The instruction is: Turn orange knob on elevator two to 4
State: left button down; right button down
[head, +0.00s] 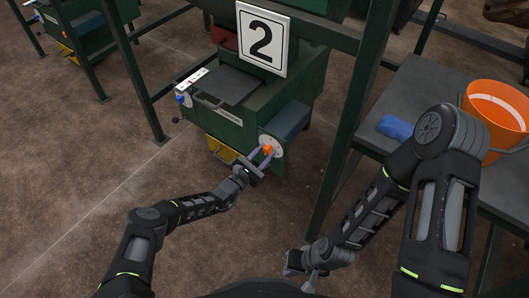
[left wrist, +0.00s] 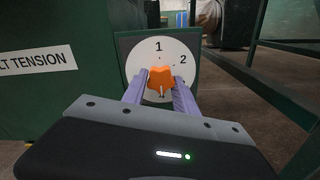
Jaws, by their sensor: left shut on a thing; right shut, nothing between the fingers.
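The orange knob (head: 267,150) is on a white round dial (head: 277,144) at the front of the green machine (head: 240,115) under the "2" sign (head: 262,40). My left gripper (head: 262,153) is shut on the knob, one finger on each side. In the left wrist view the orange knob (left wrist: 160,78) sits between the two fingers. The dial (left wrist: 143,58) shows "1" at the top and "2" at the upper right; its lower part is mostly hidden. I cannot tell where the knob points. My right gripper (head: 297,272) is shut and empty, low in the head view, away from the machine.
A blue knob (head: 181,99) is at the machine's left corner. A green post (head: 345,120) stands right of the machine. A grey table (head: 425,95) at the right holds an orange bucket (head: 497,115) and a blue item (head: 395,127).

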dwell(0.5)
pick_arm(q)
jog(key=c, duration=1)
grip_release()
jog(key=shift+o, duration=0.2)
jog(key=shift+s+a, duration=0.1)
jog(key=shift+s+a, duration=0.15)
jog(key=shift+s, duration=0.05)
jog(key=p+v, duration=0.3)
jog(key=v, duration=0.4)
